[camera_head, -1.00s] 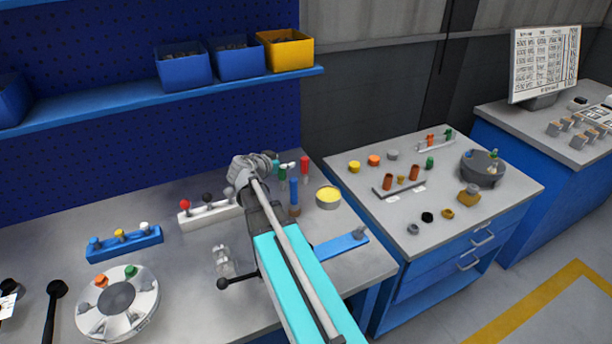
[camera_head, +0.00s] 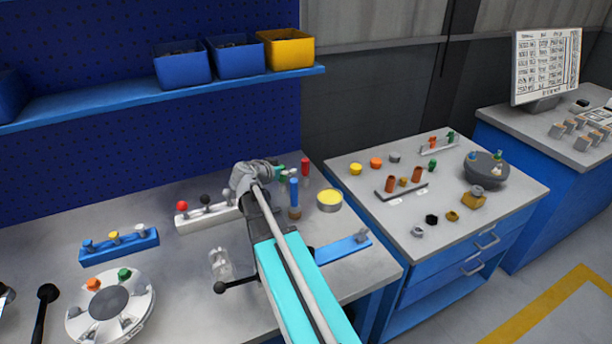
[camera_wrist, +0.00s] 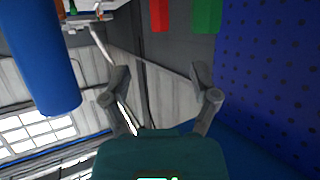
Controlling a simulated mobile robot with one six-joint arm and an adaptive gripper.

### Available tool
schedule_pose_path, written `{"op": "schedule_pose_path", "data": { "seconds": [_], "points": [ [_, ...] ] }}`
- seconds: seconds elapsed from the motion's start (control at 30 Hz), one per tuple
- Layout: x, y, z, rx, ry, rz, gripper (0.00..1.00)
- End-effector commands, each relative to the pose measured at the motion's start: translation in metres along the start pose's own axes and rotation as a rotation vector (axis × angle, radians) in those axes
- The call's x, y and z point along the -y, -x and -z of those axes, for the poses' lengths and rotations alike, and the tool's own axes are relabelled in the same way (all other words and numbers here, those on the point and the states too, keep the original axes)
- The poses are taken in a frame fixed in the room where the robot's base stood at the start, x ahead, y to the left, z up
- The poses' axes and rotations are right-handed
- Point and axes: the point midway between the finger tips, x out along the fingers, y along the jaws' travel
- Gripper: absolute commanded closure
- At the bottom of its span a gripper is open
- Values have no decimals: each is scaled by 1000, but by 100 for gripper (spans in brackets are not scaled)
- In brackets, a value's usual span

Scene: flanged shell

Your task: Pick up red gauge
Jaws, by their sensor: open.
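A red upright cylinder (camera_head: 305,167), which looks like the red gauge, stands at the back right of the left bench. A green one (camera_head: 282,173) is beside it and a taller blue one (camera_head: 294,192) is in front. In the wrist view, the red piece (camera_wrist: 160,15) shows at the top edge, partly cut off, beyond and between my fingertips. My gripper (camera_wrist: 160,73) is open and empty, apart from the red piece.
The green piece (camera_wrist: 207,16) is close beside the red one in the wrist view, and the large blue cylinder (camera_wrist: 40,55) is at left. A yellow-topped round tin (camera_head: 329,199) stands right of the cylinders. The pegboard wall (camera_head: 150,150) is behind.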

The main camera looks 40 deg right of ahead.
Motion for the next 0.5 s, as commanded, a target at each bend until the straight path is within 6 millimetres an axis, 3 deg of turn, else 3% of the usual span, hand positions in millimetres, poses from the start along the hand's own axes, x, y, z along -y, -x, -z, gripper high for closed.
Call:
{"op": "schedule_pose_path", "data": {
  "seconds": [0.3, 0.5],
  "points": [
    [1, -48, -2, 0, -1, -3, 23],
    [0, -68, -1, 0, -1, -1, 23]
  ]
}}
